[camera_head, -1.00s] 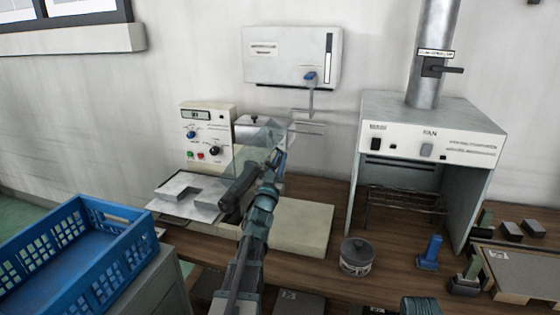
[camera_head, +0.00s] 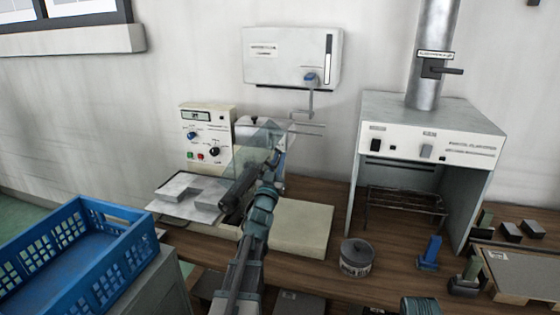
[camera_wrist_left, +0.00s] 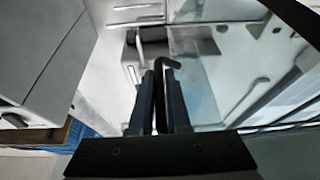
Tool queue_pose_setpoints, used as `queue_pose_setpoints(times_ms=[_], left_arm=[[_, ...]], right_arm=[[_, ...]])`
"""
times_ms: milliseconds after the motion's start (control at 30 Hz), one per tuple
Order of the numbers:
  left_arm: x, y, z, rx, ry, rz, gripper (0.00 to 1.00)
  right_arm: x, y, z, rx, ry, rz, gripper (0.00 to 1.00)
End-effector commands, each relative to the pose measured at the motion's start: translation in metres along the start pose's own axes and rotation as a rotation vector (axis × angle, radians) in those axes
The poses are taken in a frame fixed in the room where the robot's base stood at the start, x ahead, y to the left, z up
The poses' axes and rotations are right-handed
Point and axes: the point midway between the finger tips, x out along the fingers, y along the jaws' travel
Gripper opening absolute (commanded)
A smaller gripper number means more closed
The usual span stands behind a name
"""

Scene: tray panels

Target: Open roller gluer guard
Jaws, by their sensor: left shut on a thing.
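The roller gluer (camera_head: 207,140) stands at the back left of the wooden bench. Its cream front has a small display, knobs and buttons. The clear guard (camera_head: 246,148) is a tilted see-through panel over the dark roller (camera_head: 238,187); it also shows as a pale pane in the left wrist view (camera_wrist_left: 195,85). My left gripper (camera_head: 272,170) is at the guard's right side, partly hiding it. In the left wrist view its fingers (camera_wrist_left: 160,92) are shut on a dark hooked handle (camera_wrist_left: 172,63).
A blue crate (camera_head: 128,243) stands at the front left. A white box (camera_head: 262,70) hangs on the wall above the gluer. The cream slab (camera_head: 305,225) is bare.

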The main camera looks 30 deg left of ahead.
Motion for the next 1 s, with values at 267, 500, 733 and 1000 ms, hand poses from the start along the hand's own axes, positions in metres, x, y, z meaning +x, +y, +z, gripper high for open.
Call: queue_pose_setpoints(times_ms=[267,500,733,1000], left_arm=[[0.006,-0.015,-0.015,-0.155,-0.002,-0.065,0.00],[0.006,-0.015,-0.014,-0.157,-0.002,-0.065,0.00],[0.006,-0.015,-0.013,-0.157,-0.002,-0.065,0.27],[0.002,-0.014,-0.013,-0.157,-0.002,-0.065,0.27]], right_arm=[[-0.017,0.002,0.001,0.000,0.000,0.000,0.62],[-0.016,0.002,0.001,0.000,0.000,0.000,0.62],[-0.016,0.002,0.001,0.000,0.000,0.000,0.62],[-0.014,0.001,0.001,0.000,0.000,0.000,0.62]])
